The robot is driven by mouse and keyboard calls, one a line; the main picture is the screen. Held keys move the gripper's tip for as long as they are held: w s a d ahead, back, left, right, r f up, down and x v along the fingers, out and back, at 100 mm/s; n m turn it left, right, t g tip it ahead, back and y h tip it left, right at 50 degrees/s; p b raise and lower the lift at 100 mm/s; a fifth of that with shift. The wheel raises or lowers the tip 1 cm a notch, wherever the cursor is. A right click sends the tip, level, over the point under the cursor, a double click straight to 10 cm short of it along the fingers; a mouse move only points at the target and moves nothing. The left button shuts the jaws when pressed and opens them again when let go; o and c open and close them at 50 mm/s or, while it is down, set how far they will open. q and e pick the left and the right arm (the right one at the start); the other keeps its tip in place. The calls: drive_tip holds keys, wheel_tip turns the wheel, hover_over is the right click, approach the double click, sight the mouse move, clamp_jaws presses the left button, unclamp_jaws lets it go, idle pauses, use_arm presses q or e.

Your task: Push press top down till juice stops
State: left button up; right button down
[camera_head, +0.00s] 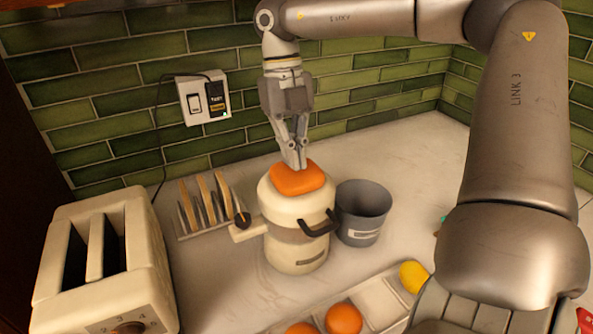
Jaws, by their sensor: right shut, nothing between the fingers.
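The juice press (290,253) is a cream cylinder standing upright on the counter, with a dark side handle and a short spout with a dark knob on its left. Its orange press top (297,179) sits on the upper end. My right gripper (299,166) points down with its fingers shut and empty. The fingertips are at the orange top and seem to touch it; they hide part of its back edge. I cannot see any juice flowing. My left gripper is not in view.
A grey cup (362,212) stands close to the press's right. A toast rack (207,209) and a cream toaster (103,262) are at the left. A pale tray (378,303) with oranges (343,319) and a lemon (413,277) lies in front. A tiled wall closes the back.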

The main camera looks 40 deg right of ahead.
drive_tip(key=shift+w+b+x, duration=0.25)
drive_tip(key=shift+b+x, duration=0.4)
drive_tip(key=shift+x, duration=0.35)
drive_tip(key=shift+w+d+r+p, duration=0.15)
drive_tip(key=shift+r+p, duration=0.15)
drive_tip(key=shift+p, duration=0.2)
drive_tip(key=shift+w+d+r+p, duration=0.15)
drive_tip(key=shift+w+r+p, duration=0.1)
drive_tip(key=shift+w+p, duration=0.25)
drive_tip(key=shift+w+d+r+p, duration=0.15)
drive_tip(key=shift+w+r+p, duration=0.05)
drive_tip(key=shift+w+p, duration=0.2)
drive_tip(key=shift+w+d+f, duration=0.1)
drive_tip(key=shift+w+f, duration=0.1)
drive_tip(key=shift+w, duration=0.25)
drive_tip(key=shift+s+r, duration=0.1)
drive_tip(key=shift+r, duration=0.15)
drive_tip(key=s+v, duration=0.2)
drive_tip(key=v, duration=0.7)
drive_tip(key=shift+a+r, duration=0.3)
drive_tip(key=shift+r, duration=0.1)
drive_tip(key=shift+w, duration=0.1)
